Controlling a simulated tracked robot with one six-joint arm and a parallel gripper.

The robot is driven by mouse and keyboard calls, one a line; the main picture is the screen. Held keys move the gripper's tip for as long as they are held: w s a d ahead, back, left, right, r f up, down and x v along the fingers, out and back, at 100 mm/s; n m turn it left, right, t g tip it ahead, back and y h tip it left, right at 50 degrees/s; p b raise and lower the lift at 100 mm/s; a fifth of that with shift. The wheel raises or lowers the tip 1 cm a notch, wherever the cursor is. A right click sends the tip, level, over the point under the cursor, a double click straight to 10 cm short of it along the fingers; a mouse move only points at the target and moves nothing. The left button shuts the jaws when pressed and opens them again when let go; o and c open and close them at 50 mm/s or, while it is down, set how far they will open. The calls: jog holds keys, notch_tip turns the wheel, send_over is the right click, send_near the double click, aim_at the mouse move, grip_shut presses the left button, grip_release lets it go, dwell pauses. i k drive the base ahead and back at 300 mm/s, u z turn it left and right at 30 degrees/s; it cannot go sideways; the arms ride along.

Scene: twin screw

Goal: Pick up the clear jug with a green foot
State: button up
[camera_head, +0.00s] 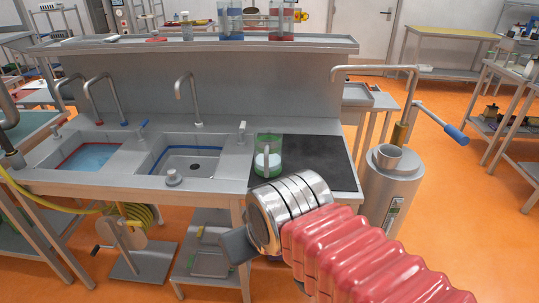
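The clear jug with a green foot (268,156) stands upright on the black mat at the right end of the steel counter. Green shows at its bottom, and something pale shows inside or through it. My arm reaches in from the lower right, with red bellows and a ringed metal wrist. My gripper (237,246) is at the wrist's far left, low and in front of the counter's edge, apart from the jug. Only a grey block of it shows; its fingers are largely hidden, so its opening cannot be made out.
The black mat (322,160) is otherwise clear. Two sinks (188,158) with curved taps lie to the left. The raised shelf (130,42) behind holds blue and red vessels. A metal cylinder (390,190) with a blue-handled lever stands right of the counter.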

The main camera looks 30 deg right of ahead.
aim_at(268, 141)
jog(key=i, duration=0.9)
jog(key=u, duration=0.05)
